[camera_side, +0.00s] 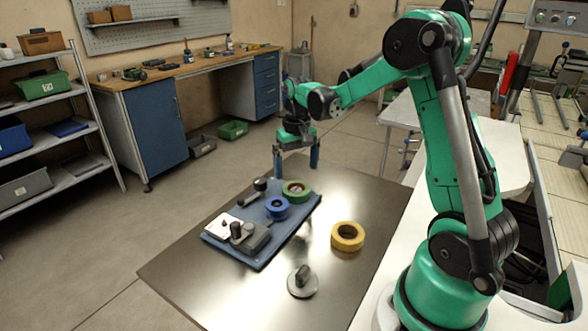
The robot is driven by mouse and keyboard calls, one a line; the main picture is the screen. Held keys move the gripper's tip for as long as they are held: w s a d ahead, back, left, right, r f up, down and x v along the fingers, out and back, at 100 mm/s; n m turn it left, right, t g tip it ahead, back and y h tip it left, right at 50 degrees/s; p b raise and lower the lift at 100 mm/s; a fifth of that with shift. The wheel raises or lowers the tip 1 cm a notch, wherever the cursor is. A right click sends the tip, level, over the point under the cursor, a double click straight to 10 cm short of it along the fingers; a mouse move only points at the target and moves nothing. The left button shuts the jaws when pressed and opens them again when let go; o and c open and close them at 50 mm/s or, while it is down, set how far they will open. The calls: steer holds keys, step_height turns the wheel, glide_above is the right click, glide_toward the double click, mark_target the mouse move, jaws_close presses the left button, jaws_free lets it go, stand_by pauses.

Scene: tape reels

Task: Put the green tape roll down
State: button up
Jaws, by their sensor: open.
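The green tape roll (296,188) lies flat on the blue mat (268,251), near the mat's far end. A blue tape roll (277,208) sits close beside it on the mat, to its lower left. A yellow tape roll (347,237) lies on the dark table to the right of the mat. My gripper (296,169) is above the far end of the mat, over the green roll. Its two blue fingers are apart, with nothing seen held between them. The exact gap between the fingertips and the roll is hard to judge.
A grey disc with a knob (302,282) stands on the table (190,271) near the front. The table's left front is clear.

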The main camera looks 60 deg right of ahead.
step_height(320, 180, up, 9)
steer(key=s+a+f+n+t, duration=0.1)
steer(key=s+a+n+t, duration=0.2)
steer(key=a, duration=0.5)
steer(key=s+a+f+n+t, duration=0.1)
steer(key=s+a+n+t, duration=0.2)
steer(key=a, duration=0.6)
steer(key=shift+s+a+t, duration=0.3)
steer(key=shift+s+t, duration=0.15)
steer(key=shift+t, duration=0.15)
